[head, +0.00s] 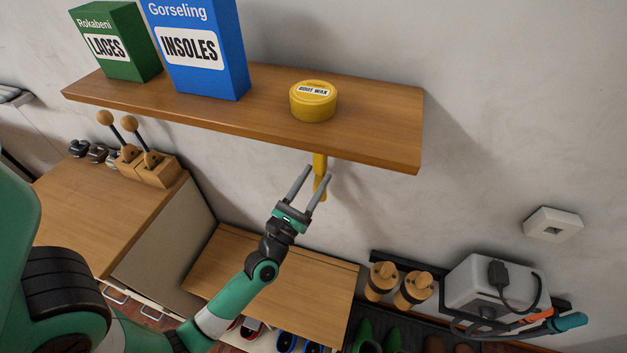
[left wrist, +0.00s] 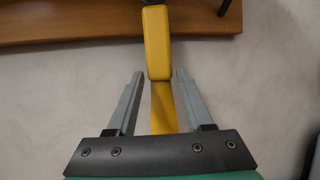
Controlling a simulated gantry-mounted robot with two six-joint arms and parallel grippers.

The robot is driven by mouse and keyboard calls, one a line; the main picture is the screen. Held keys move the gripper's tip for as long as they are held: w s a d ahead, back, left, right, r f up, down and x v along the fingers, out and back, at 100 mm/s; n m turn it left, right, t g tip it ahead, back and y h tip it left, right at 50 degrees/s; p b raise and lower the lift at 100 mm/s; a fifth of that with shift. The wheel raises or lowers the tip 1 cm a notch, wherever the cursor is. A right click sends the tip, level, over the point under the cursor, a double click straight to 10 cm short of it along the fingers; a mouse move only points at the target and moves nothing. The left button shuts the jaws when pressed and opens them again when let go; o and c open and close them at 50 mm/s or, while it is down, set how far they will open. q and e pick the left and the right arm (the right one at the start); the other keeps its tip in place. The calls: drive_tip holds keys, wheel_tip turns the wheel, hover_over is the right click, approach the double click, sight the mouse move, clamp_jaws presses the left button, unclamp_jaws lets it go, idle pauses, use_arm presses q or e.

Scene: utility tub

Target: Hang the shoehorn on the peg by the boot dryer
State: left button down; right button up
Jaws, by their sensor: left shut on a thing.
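A slim yellow bar that looks like the shoehorn (head: 320,167) hangs upright against the wall, just below the front right part of the wooden shelf. My left gripper (head: 317,177) is around its lower part, with one finger on each side. A grey box with a black plug and cable, likely the boot dryer (head: 470,283), is at the lower right. I cannot make out the peg clearly. My right gripper is not in view.
The shelf (head: 385,137) overhangs the gripper and carries a yellow wax tin (head: 313,101), a blue insoles box (head: 200,80) and a green laces box (head: 118,60). A white wall fitting (head: 553,224) sits above the dryer. Wooden shoe trees (head: 381,280) stand left of it. The wall between is bare.

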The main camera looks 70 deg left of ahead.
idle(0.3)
use_arm(q)
drive_tip(key=shift+c, duration=1.1)
unclamp_jaws()
drive_tip(key=shift+f, duration=0.1)
drive_tip(key=b+v, duration=0.2)
drive_tip(key=v, duration=0.9)
drive_tip(key=shift+s+d, duration=0.15)
drive_tip(key=shift+s, duration=0.1)
